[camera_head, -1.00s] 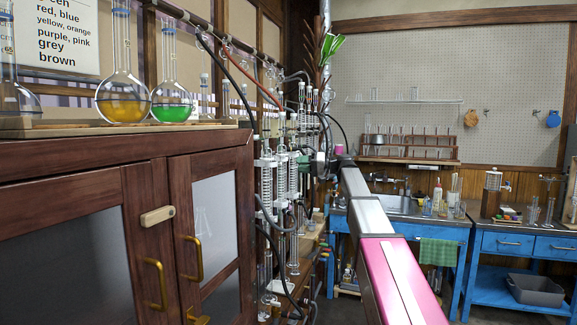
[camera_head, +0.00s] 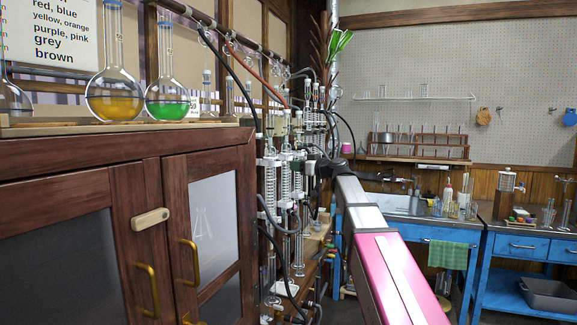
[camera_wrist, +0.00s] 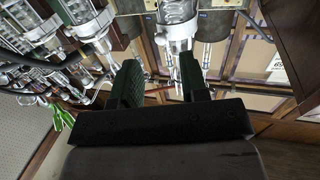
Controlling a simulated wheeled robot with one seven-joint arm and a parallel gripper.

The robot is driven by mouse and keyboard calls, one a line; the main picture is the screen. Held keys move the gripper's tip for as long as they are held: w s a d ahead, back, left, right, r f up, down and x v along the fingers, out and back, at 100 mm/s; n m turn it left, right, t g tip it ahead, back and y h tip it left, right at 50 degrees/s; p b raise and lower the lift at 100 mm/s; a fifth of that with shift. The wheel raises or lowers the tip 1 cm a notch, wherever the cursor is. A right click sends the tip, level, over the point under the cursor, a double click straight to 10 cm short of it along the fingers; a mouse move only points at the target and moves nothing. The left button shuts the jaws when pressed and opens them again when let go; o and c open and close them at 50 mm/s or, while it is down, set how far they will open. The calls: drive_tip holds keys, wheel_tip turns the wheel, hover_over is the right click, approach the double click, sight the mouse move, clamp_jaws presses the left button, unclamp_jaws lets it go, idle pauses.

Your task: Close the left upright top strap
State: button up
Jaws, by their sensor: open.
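The reflux rig (camera_head: 270,180), with coiled glass condensers, white clamps and black hoses, stands beyond the dark wooden cabinet in the head view. In the wrist view, a glass tube with a whitish collar (camera_wrist: 176,32) stands just beyond and above my gripper (camera_wrist: 163,75). I cannot tell whether this collar is the left upright top strap, or whether it is open or closed. My gripper's two green-padded fingers are spread apart, with nothing held between them. The right finger overlaps the glass in the picture; contact cannot be told.
More glassware and dark hoses (camera_wrist: 75,55) crowd the left of the wrist view. The wooden cabinet (camera_head: 105,152) with round flasks on top fills the left of the head view. A blue bench (camera_head: 410,235) with a sink stands behind my arm.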

sight(278, 163)
drive_tip(key=shift+x, duration=2.55)
clamp_jaws()
